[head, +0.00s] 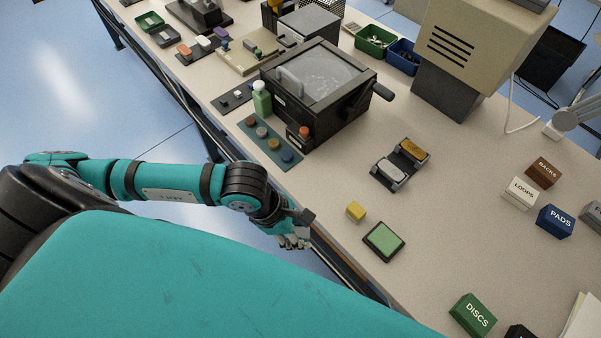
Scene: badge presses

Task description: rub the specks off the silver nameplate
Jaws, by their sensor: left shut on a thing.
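The silver nameplate (390,172) lies in a dark two-place holder (376,178) on the table. A gold plate (413,150) lies in the holder's other place. Specks are too small to tell on the silver face. A small yellow block (356,211) and a green pad in a dark frame (384,240) lie nearer me. My left gripper (291,241) is at the table's near edge, left of the yellow block and apart from the nameplate. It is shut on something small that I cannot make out. My right gripper is not in view.
A dark press box with a clear lid (325,80) and a mat of coloured knobs (270,142) stand behind the gripper. Labelled blocks, such as PADS (555,220) and DISCS (473,315), stand at the right. The table between holder and blocks is clear.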

